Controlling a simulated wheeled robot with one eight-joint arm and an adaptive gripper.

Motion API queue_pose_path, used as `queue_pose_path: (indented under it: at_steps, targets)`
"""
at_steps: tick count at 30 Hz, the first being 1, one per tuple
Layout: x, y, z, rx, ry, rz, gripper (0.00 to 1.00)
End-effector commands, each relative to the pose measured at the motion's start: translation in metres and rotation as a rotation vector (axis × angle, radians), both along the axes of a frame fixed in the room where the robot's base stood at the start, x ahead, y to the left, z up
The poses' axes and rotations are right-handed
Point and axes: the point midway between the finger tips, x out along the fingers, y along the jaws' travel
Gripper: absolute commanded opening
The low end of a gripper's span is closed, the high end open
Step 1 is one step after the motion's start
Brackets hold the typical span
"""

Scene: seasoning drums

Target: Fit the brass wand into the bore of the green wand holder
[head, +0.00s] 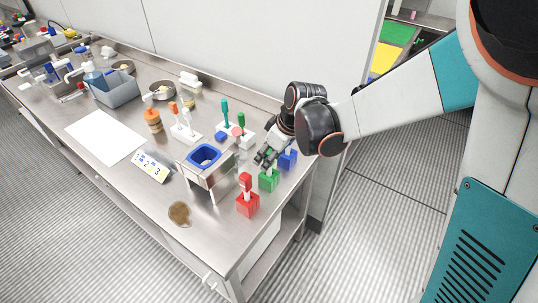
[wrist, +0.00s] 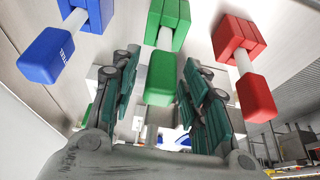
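The green wand holder (head: 268,181) is a block on the table's near right part, between the red and blue holders. It also shows at the top middle of the wrist view (wrist: 168,22). A wand with a green handle (wrist: 161,78) stands on it; its short shaft (wrist: 164,38) looks pale, and its lower end is hidden in the holder. I cannot make out a brass colour. My gripper (head: 266,160) is over the green holder, fingers pointing down. In the wrist view its fingers (wrist: 161,62) are apart, one on each side of the green handle, with no clear contact.
The red holder (head: 247,206) and blue holder (head: 287,160) stand close on either side, each with a wand upright. A steel stand with a blue basin (head: 204,156) is left of them. A white rack (head: 224,138) with teal and green handles stands behind.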

Motion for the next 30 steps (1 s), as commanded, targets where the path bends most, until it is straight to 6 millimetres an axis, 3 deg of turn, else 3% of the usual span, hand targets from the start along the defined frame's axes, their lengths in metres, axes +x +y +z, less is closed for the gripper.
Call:
queue_pose_path:
  at_steps: [11,24,30]
  targets:
    - [-0.001,-0.002,0.006,0.0,0.0,-0.001,0.43]
    - [-0.028,-0.026,0.087,-0.001,0.001,-0.001,0.43]
    - [-0.037,-0.036,0.115,-0.001,0.001,0.0,0.43]
